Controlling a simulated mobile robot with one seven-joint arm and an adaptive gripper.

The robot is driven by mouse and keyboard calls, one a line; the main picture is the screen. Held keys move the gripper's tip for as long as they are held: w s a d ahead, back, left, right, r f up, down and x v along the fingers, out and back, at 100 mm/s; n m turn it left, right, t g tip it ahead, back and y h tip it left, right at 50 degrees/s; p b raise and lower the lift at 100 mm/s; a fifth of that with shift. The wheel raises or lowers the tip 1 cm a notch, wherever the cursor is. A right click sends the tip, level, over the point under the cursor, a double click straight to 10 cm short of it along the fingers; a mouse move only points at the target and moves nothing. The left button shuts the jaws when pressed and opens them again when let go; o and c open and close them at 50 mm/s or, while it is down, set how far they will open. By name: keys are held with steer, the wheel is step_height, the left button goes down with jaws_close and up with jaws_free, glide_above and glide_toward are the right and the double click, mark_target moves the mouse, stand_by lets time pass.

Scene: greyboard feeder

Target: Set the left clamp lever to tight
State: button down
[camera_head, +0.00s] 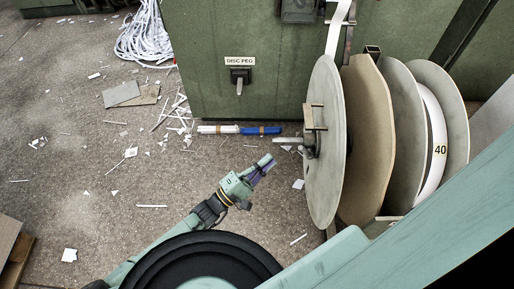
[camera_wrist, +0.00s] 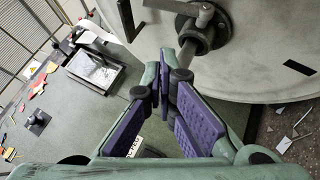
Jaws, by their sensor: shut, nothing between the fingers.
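The near grey disc (camera_head: 324,190) of the reel stands at the right, with a metal clamp (camera_head: 313,128) at its hub. In the wrist view the hub shaft (camera_wrist: 196,38) carries a dark lever bar (camera_wrist: 168,5) at the top edge, partly cut off. I take this for the left clamp lever; no label shows on it. My gripper (camera_head: 268,162) is shut and empty, left of the disc and apart from the clamp. In the wrist view my gripper (camera_wrist: 164,75) has its fingertips just below and left of the hub shaft.
The green cabinet (camera_head: 220,40) stands behind, with a "DISC PEG" plate (camera_head: 239,61) above a peg (camera_head: 239,85). White and blue rolls (camera_head: 240,129) lie at its foot. Brown and grey discs stand right of the near disc.

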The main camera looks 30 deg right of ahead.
mark_target(305, 150)
steer(key=s+d+r, duration=0.2)
steer(key=d+r, duration=0.1)
steer(key=d, duration=0.3)
steer(key=shift+s, duration=0.1)
steer(key=shift+s+d+r+m+y+p, duration=0.1)
steer(key=shift+r+m+y+p, duration=0.25)
steer(key=shift+p, duration=0.55)
